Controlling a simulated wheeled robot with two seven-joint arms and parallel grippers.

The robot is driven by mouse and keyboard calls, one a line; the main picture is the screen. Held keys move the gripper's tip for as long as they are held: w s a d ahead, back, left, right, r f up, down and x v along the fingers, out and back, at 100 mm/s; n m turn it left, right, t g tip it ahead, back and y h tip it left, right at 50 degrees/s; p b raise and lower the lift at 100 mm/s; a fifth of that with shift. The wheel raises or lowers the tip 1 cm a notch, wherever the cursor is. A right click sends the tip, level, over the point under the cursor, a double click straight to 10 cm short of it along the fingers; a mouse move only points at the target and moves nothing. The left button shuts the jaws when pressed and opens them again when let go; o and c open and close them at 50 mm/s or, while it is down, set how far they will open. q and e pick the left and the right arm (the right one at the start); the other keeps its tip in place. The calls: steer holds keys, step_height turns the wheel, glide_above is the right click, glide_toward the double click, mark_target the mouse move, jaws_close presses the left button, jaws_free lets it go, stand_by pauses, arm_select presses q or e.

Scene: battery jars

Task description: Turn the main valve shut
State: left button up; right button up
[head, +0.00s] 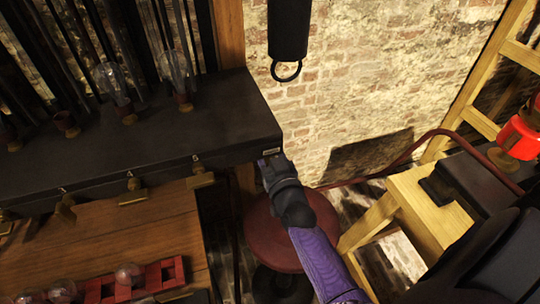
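I cannot pick out the main valve for certain. A red rounded object (518,137) is partly in view at the right edge, but its kind is unclear. A purple and black arm comes in from the lower right, and its end is my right gripper (270,163). The gripper is at the right front corner of a long black bench (130,148), by a small pale label. I cannot tell if it touches the bench or whether its fingers are open. My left gripper is not in view.
Glass bulbs (175,68) and tubes stand on the bench. A wooden top (110,240) holds a red rack (165,272) below. A round red stool (268,232) is under my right arm. A wooden frame (425,205) and red hose (440,134) are at right. A black cylinder (288,28) hangs above.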

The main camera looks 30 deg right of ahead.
steer(key=shift+c, duration=0.3)
jaws_close()
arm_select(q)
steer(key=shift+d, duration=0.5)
